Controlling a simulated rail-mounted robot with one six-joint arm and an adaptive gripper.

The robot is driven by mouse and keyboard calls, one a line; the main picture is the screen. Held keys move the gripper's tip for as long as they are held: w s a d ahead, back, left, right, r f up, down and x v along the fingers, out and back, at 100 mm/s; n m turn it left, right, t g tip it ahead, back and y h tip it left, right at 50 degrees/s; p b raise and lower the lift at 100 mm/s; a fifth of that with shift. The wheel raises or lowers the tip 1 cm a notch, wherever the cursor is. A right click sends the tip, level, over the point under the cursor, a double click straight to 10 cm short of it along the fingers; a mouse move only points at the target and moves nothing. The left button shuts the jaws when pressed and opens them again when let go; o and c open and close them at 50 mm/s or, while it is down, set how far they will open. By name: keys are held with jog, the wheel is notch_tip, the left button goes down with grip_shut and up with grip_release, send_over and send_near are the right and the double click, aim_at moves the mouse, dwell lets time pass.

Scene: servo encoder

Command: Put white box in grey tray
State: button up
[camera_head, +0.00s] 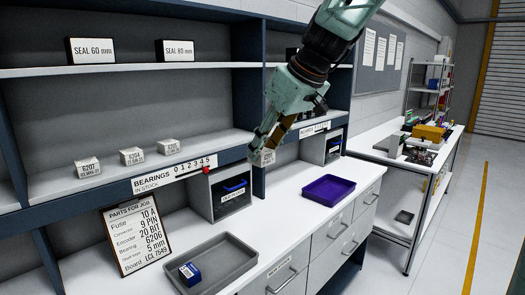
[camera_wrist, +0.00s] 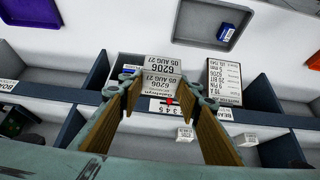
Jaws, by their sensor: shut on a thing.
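A small white box (camera_wrist: 158,64) marked 6206 sits between my fingertips in the wrist view. It also shows at the tip of my gripper (camera_head: 262,147) in the camera_head view, partly covered by the fingers. My gripper (camera_wrist: 160,88) is shut on the white box and holds it in front of the shelf edge, above the worktop. The grey tray (camera_head: 240,247) lies on the worktop at the front, lower and to the left of my gripper. A blue box lies inside it. The grey tray also shows at the top of the wrist view (camera_wrist: 205,42).
Several white boxes, such as the 6207 box (camera_head: 88,167), stand on the shelf. A parts board (camera_head: 137,238) leans beside the tray. A purple tray (camera_head: 328,190) lies to the right on the worktop. A bin (camera_head: 228,192) stands under the shelf. The worktop between the trays is clear.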

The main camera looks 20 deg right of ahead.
jog(key=shift+w+a+f, duration=0.1)
jog(key=shift+w+f, duration=0.2)
jog(key=shift+f, duration=0.2)
jog(key=w+a+f+m+h, duration=0.2)
jog(key=w+a+f+m, duration=0.2)
jog(key=w, duration=0.5)
jog(key=shift+a+f+m+t+h, duration=0.35)
jog(key=shift+a+f, duration=0.85)
jog(key=shift+f, duration=0.7)
jog(key=shift+a, duration=0.15)
